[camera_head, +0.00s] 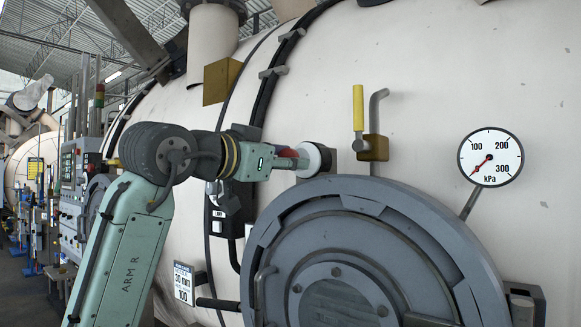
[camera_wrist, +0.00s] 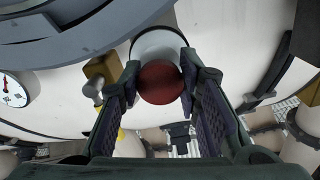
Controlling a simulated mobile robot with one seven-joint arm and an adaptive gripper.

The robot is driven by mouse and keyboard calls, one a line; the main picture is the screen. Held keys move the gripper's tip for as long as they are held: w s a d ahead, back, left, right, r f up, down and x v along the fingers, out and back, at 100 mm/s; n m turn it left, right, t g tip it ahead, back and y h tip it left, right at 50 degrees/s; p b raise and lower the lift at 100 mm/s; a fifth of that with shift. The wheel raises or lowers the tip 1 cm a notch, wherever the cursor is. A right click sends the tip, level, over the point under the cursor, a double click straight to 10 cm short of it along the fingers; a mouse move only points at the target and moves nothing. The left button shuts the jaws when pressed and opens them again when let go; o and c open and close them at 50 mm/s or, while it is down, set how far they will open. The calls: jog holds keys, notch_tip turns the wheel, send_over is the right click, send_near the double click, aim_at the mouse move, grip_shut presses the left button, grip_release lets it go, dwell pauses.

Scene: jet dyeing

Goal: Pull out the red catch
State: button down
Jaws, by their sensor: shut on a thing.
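The red catch (camera_wrist: 160,83) is a round red knob in front of a pale cylindrical housing (camera_wrist: 158,45) in the wrist view. In the head view the red catch (camera_head: 288,153) shows as a small red piece beside the white housing (camera_head: 316,160), just above the grey round door (camera_head: 350,200). My gripper (camera_wrist: 159,85) has one finger on each side of the knob and is shut on it. In the head view my gripper (camera_head: 285,161) reaches the housing from the left, and its fingers partly hide the knob.
A yellow-handled valve (camera_head: 358,108) and a bent grey pipe (camera_head: 376,115) stand right of the housing. A pressure gauge (camera_head: 490,158) is farther right. The large pale vessel (camera_head: 440,75) fills the background. A black switch box (camera_head: 222,215) hangs below my wrist.

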jog(key=c, duration=1.6)
grip_release()
jog(key=shift+s, duration=0.1)
jog(key=shift+o, duration=1.4)
jog(key=shift+s+a, duration=0.15)
jog(key=shift+a, duration=0.05)
jog(key=shift+o, duration=0.8)
jog(key=shift+d, duration=0.1)
jog(key=v, duration=1.2)
